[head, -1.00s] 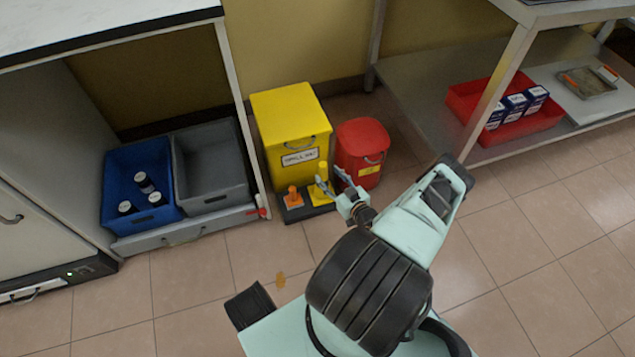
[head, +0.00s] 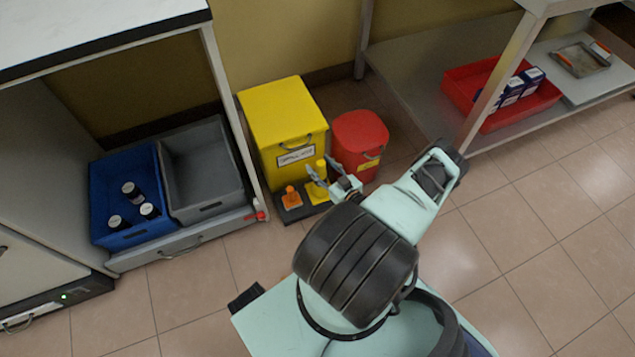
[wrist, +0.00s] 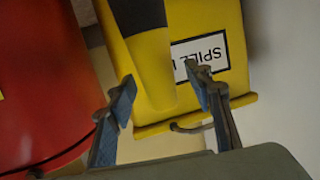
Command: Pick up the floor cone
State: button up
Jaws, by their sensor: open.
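A yellow cone (head: 318,189) stands on a dark tray (head: 290,214) on the floor, in front of a yellow spill bin. A smaller orange cone (head: 291,198) stands left of it on the same tray. My gripper (head: 330,181) is open at the yellow cone, its fingers partly covering it in the head view. In the wrist view, the yellow cone (wrist: 150,70), with a dark band, shows between the open fingers (wrist: 161,80). I cannot tell whether either finger touches it. The orange cone is not seen in the wrist view.
The yellow spill bin (head: 283,115) stands close behind the cones, and a red bin (head: 360,135) stands to their right. Blue (head: 110,175) and grey (head: 207,160) crates sit on a low shelf at left. Bare tiled floor lies at right.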

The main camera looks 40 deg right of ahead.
grip_shut()
dwell(0.3)
jog(key=shift+r, duration=0.15)
dwell(0.3)
